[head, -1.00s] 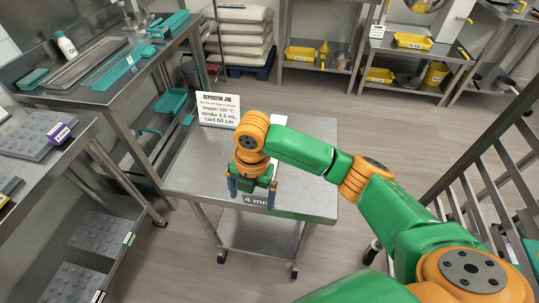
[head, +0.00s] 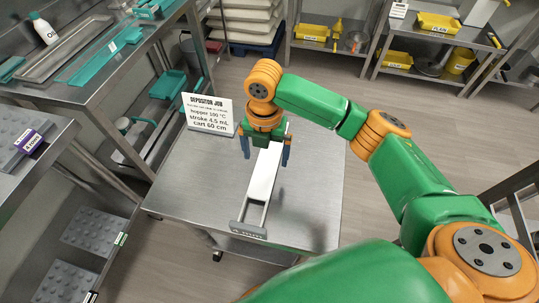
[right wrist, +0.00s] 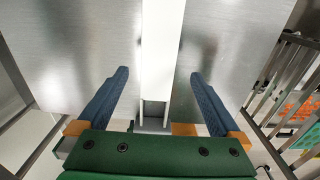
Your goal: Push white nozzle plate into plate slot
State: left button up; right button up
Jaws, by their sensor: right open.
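The white nozzle plate (head: 263,174) is a long, narrow white bar lying on the steel cart top (head: 190,180). In the right wrist view the plate (right wrist: 162,50) runs between the two blue fingers, which are spread wide with clear gaps on both sides. The gripper's height above the plate is hard to tell.
A sign (head: 208,113) reading "DEPOSITOR JOB" stands at the cart's back left. Steel benches (head: 100,85) with trays stand at left. Shelves with yellow bins (head: 312,32) stand at the back. The cart top is clear on both sides of the plate.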

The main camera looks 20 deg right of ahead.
aim_at(265, 172)
jog(key=f, duration=0.4)
jog(key=s+a+f+p, duration=0.1)
jog(key=f, duration=0.1)
jog(key=shift+w+d+f, duration=0.2)
jog(key=shift+w+f, duration=0.1)
jog(key=shift+r, duration=0.1)
grip_shut()
